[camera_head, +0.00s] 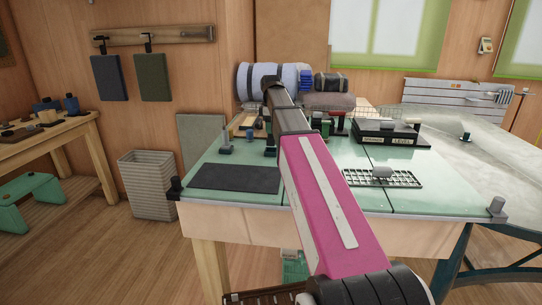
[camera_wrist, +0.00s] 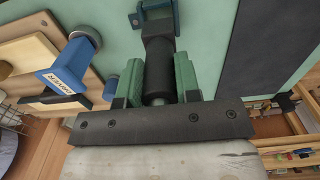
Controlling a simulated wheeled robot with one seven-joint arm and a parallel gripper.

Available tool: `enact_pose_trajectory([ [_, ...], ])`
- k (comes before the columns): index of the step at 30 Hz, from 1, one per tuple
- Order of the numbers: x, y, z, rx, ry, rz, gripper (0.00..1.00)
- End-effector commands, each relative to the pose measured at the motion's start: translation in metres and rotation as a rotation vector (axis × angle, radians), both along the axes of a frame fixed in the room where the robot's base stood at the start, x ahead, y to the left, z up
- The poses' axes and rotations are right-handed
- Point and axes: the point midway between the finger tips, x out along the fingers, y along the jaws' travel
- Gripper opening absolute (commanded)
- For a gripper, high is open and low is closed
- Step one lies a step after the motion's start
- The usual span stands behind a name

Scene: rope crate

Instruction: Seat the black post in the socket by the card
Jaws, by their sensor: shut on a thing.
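In the wrist view, my gripper (camera_wrist: 158,75) has green fingers closed on the sides of the black post (camera_wrist: 158,70). The post's darker, square end points away from the gripper towards a blue fitting (camera_wrist: 168,18) on the green tabletop. I cannot tell whether the post touches this fitting or whether it is the socket. Left of the gripper is a blue block (camera_wrist: 65,75) bearing a white card (camera_wrist: 68,84) that seems to read "DRIVER". In the head view, my arm hides most of my gripper and the post.
A dark mat (camera_head: 235,178) lies on the tabletop's front left. A wire rack (camera_head: 378,178) is at the right. A black box (camera_head: 390,133) with white labels and a blue-grey roll (camera_head: 255,80) stand behind.

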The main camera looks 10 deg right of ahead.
Motion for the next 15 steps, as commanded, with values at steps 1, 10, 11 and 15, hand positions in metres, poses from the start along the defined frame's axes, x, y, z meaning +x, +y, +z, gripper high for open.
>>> enact_pose_trajectory([
  [1,0.000,0.000,-0.002,0.000,0.000,0.000,0.01],
  [10,0.000,0.000,-0.012,0.000,-0.001,0.000,0.01],
  [11,0.000,0.000,-0.013,0.000,-0.001,0.000,0.01],
  [15,0.000,0.000,-0.017,0.000,-0.001,0.000,0.01],
])
